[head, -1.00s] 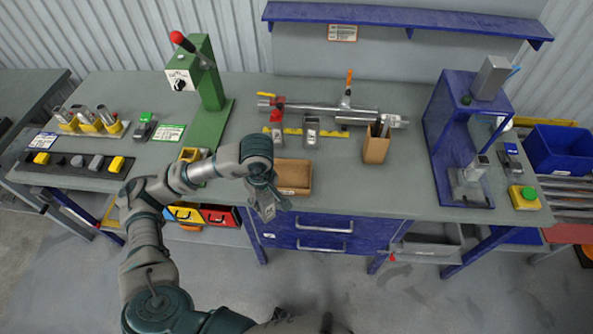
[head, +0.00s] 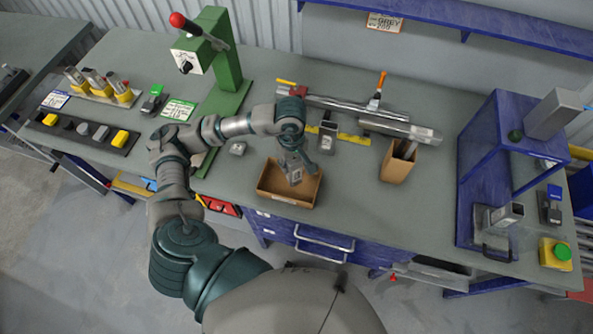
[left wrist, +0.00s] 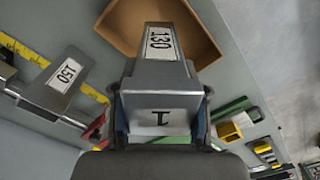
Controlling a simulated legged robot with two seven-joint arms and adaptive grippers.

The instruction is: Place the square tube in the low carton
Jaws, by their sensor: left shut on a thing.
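The low carton (head: 268,196) is a shallow open brown box near the table's front edge. My left gripper (head: 293,162) is over it, shut on a grey metal square tube (head: 295,177). The tube points down toward the carton's inside; whether it touches the bottom I cannot tell. In the left wrist view the held tube (left wrist: 160,75) carries a label reading 130, and the carton (left wrist: 125,28) lies beyond its far end. Part of the tube is hidden by the fingers. My right gripper is not in view.
A second grey piece labelled 150 (left wrist: 62,78) stands behind the carton, also in the head view (head: 327,136). A tall brown carton (head: 396,166) is to the right. A green lever press (head: 222,70) stands left, a blue frame (head: 480,150) right. Long metal bars (head: 350,112) lie behind.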

